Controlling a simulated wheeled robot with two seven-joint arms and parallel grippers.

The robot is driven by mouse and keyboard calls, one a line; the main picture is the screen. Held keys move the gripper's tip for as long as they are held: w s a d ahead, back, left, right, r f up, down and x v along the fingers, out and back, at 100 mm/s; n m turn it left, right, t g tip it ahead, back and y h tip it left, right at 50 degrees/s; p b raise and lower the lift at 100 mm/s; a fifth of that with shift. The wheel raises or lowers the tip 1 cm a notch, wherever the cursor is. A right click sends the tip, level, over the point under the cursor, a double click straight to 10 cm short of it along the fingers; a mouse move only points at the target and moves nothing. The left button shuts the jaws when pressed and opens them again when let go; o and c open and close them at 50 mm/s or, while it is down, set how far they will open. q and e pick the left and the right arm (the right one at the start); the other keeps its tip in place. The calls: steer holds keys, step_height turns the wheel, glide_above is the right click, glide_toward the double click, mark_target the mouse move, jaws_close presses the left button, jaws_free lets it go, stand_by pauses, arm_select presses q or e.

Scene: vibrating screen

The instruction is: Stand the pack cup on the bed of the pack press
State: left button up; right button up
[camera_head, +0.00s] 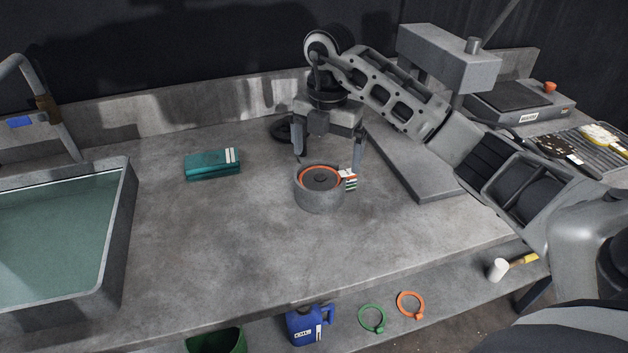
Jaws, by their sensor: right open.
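A round grey cup (318,201), which looks like the pack cup, stands upright on the worktop near the middle. It has an orange ring and a dark centre on top, and a small coloured tag at its right side. My right gripper (328,155) is open just above and behind the cup, fingers pointing down and spread to about the cup's width; I cannot tell whether either touches it. The pack press (450,58) stands at the back right with a thick overhanging head. Its flat grey bed (418,170) is right of the cup, partly hidden by my right arm. My left gripper is out of view.
A water-filled sink (118,235) is at the left. A teal box (212,164) lies left of the cup. A dark ring-shaped thing (280,130) is behind my gripper. A scale (515,103) stands at the back right. The worktop's front (230,260) is clear.

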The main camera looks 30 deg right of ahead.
mark_target(325, 172)
steer(key=shift+w+f+p, duration=0.1)
steer(key=shift+f+p, duration=0.35)
steer(key=shift+f, duration=2.25)
steer(key=shift+r, duration=0.1)
steer(key=c, duration=1)
steer(key=shift+o, duration=0.2)
